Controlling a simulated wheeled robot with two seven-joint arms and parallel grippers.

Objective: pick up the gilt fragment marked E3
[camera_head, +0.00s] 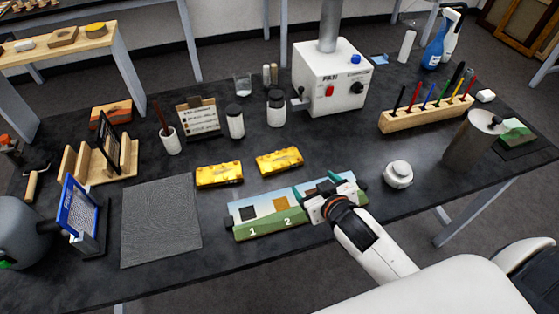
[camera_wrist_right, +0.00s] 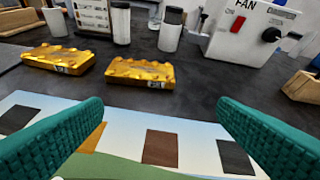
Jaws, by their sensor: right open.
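Two gold, rough-topped fragments lie apart on the dark table, behind the numbered board. The left gilt fragment (camera_head: 219,175) also shows in the right wrist view (camera_wrist_right: 58,58). The right gilt fragment (camera_head: 279,160) also shows there (camera_wrist_right: 140,71). Each has a small label on its front side, too small to read, so I cannot tell which is E3. My right gripper (camera_head: 322,188) is open and empty, above the board and in front of the right fragment. Its teal fingers (camera_wrist_right: 160,115) stand wide apart. My left gripper is not in view.
The numbered board (camera_head: 270,228) with coloured squares lies below my right gripper. A grey mat (camera_head: 160,222) is at left. Jars (camera_head: 235,122), a white fan box (camera_head: 330,80) and a pen rack (camera_head: 425,113) stand behind. A white round pot (camera_head: 398,174) is at right.

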